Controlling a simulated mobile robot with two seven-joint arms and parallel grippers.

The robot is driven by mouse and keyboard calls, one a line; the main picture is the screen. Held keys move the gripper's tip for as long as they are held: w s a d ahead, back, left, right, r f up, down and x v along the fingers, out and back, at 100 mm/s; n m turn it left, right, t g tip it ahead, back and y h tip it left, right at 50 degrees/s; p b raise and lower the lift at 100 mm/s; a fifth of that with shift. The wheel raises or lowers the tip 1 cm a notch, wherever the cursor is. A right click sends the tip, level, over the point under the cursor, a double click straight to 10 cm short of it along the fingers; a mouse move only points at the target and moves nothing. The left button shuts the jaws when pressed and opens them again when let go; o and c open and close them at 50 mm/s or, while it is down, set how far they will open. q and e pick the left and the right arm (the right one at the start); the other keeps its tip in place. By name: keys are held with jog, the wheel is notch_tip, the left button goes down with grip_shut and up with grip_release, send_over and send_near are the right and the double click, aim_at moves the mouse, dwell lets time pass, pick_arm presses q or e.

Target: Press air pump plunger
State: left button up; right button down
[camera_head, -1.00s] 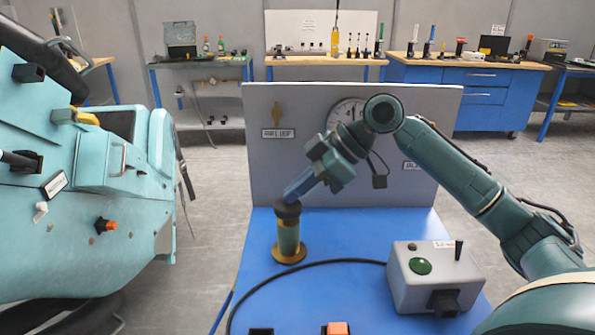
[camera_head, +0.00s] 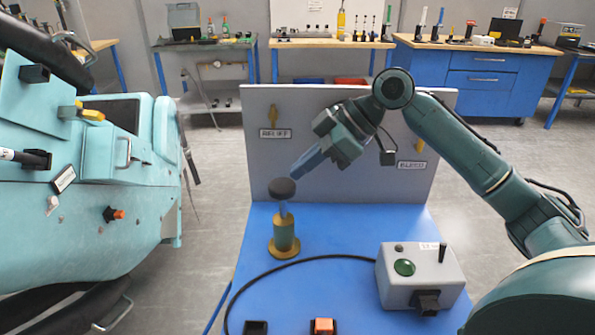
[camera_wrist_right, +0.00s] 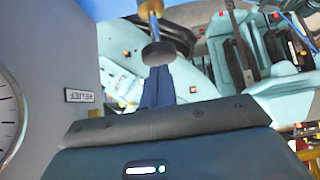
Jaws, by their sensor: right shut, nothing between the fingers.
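The air pump (camera_head: 285,238) stands upright on the blue bench top, with a brass-coloured body and a flared round base. Its plunger (camera_head: 282,187) has a dark round knob on a thin rod and is raised, with rod showing between knob and body. The knob also shows in the right wrist view (camera_wrist_right: 158,53). My right gripper (camera_head: 296,172) is shut and empty, pointing down-left, with its tips just above and to the right of the knob. In the right wrist view the fingers (camera_wrist_right: 157,75) end by the knob; I cannot tell whether they touch. My left gripper is not in view.
A grey panel (camera_head: 225,165) with a relief label and brass levers stands behind the pump. A grey control box (camera_head: 420,272) with a green button sits at right, and a black hose curves across the bench. A teal coaster car (camera_head: 90,215) stands at left.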

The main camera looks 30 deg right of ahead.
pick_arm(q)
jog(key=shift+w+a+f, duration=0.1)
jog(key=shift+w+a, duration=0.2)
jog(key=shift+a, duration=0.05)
pick_arm(e)
jog(key=v, duration=0.7)
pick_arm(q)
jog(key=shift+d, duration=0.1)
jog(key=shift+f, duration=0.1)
pick_arm(e)
jog(key=shift+d, duration=0.1)
